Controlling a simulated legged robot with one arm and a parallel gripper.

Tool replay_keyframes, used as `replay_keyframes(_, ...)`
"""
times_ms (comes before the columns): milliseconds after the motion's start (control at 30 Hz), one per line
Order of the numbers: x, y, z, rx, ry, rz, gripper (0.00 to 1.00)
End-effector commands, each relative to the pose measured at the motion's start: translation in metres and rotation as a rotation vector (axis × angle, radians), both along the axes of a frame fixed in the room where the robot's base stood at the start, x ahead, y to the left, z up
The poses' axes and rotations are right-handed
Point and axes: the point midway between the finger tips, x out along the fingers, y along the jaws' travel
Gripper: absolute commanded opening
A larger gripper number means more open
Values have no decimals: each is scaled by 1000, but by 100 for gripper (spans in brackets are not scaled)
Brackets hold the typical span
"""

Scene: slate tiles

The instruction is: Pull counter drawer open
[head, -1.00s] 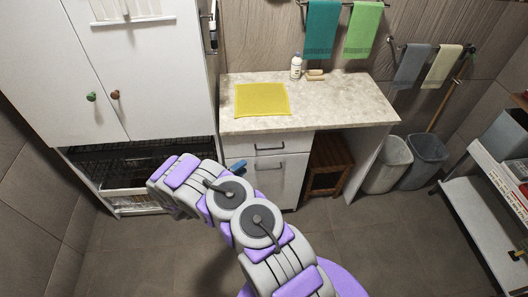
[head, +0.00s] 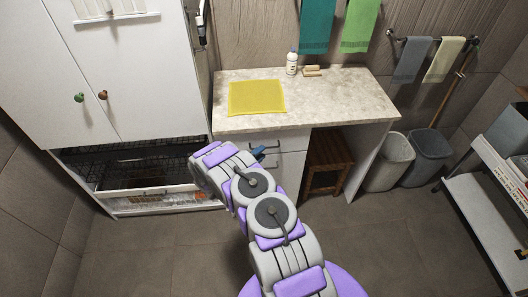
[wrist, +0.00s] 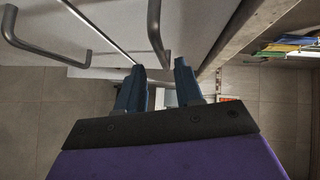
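The counter drawer (head: 290,140) is a pale front under the counter's left part and looks shut. Its dark bar handle (head: 268,147) is partly hidden by my arm. In the wrist view the drawer handle (wrist: 156,28) stands upright, its lower end showing between and just beyond my fingertips. My gripper (wrist: 159,68) is open, with two blue fingers apart and nothing held. In the head view only a blue finger of my gripper (head: 258,153) shows, close to the handle. I cannot tell whether it touches.
A second handle (wrist: 45,40) sits on the neighbouring cabinet front in the wrist view. The counter top (head: 330,100) holds a yellow cloth (head: 257,97) and a white bottle (head: 292,63). A wooden stool (head: 328,160) stands under the counter, with bins (head: 390,160) to the right.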

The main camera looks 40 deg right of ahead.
Motion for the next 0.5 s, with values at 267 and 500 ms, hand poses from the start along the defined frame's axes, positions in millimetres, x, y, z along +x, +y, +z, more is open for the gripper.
replay_keyframes(267,9,-22,-1,-13,-2,2,36)
replay_keyframes(500,10,-33,-3,-8,-2,2,36)
